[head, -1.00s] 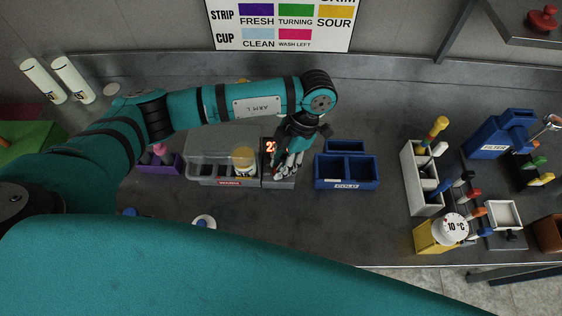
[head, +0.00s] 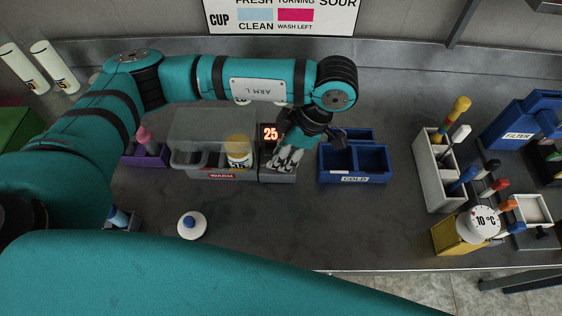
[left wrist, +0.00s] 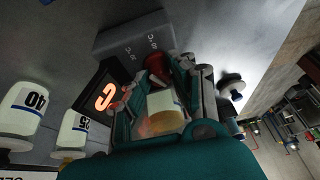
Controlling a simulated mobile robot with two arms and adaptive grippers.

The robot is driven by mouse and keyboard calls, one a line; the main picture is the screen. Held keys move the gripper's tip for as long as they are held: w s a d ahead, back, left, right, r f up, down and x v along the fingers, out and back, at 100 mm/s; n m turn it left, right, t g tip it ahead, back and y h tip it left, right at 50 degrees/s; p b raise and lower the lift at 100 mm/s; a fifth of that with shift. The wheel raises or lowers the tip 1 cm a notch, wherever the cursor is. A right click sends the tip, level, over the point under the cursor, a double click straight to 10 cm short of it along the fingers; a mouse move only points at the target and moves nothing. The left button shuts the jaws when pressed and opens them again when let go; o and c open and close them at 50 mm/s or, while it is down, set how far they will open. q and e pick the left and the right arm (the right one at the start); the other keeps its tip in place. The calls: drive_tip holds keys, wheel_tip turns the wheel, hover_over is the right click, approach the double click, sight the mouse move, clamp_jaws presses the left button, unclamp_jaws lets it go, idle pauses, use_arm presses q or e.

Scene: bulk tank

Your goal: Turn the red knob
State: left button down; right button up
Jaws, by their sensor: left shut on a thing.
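The red knob (left wrist: 156,66) shows in the left wrist view, on a grey controller box (left wrist: 128,40). My left gripper (head: 286,158) reaches down over this box in the head view and hides the knob there. In the left wrist view the left gripper (left wrist: 158,84) has its fingers on either side of the knob, and it is shut on it. The lit display (head: 270,134) beside the gripper reads 25 in orange digits. My right gripper is in neither view.
Left of the box stands a clear-lidded WARM bin (head: 213,172) with a yellow-topped jar (head: 238,150). Right of it is a blue COLD bin (head: 354,179). A white round item (head: 191,225) lies in front. A grey rack (head: 437,180) stands farther right.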

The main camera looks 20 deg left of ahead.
use_arm(q)
drive_tip(key=m+b, duration=0.2)
drive_tip(key=m+t+b, duration=0.1)
drive_tip(key=b, duration=0.1)
drive_tip(key=shift+f+m+b, duration=0.2)
drive_tip(key=shift+m+b, duration=0.2)
drive_tip(key=shift+s+r+m+t+b, duration=0.2)
drive_tip(key=shift+m+t+b, duration=0.3)
drive_tip(key=shift+m+b, duration=0.35)
drive_tip(key=shift+w, duration=0.1)
drive_tip(key=c, duration=1.4)
unclamp_jaws()
drive_tip(key=v, duration=1.2)
drive_tip(key=shift+d, duration=0.1)
